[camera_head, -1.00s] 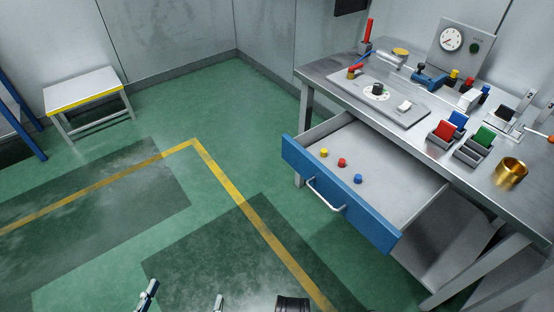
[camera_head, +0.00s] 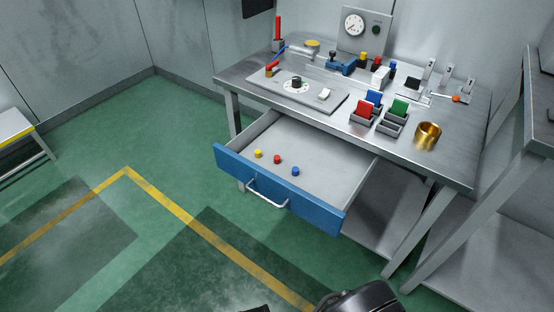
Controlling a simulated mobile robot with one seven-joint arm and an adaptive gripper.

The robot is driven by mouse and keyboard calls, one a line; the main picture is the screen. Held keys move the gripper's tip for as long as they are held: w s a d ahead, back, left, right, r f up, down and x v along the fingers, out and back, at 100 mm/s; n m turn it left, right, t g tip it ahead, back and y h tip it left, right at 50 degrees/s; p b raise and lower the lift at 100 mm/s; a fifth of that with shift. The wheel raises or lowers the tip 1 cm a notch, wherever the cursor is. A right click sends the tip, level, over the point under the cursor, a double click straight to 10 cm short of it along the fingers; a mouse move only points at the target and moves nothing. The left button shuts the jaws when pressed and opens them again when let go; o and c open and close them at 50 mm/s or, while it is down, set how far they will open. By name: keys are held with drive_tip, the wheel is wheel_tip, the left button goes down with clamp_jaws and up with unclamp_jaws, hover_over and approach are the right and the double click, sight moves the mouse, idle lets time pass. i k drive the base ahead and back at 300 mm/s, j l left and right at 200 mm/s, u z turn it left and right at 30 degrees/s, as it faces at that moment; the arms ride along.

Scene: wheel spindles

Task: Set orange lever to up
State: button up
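The orange lever shows as a small orange tip (camera_head: 456,99) on a thin pale rod near the right back of the metal workbench (camera_head: 455,150). The rod appears to lie low, close to the bench top, beside upright grey metal parts (camera_head: 428,72). Its exact setting is too small to tell. My gripper's fingers do not show. Only dark, rounded parts of my own arm show at the bottom edge, well away from the lever.
A blue-fronted drawer (camera_head: 275,195) stands open below the bench, with yellow, red and blue pegs inside. Red, blue and green blocks in grey holders and a brass cup (camera_head: 428,135) stand before the lever. Another metal table (camera_head: 535,130) is at right.

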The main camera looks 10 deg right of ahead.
sight(455, 98)
drive_tip(key=z, duration=1.4)
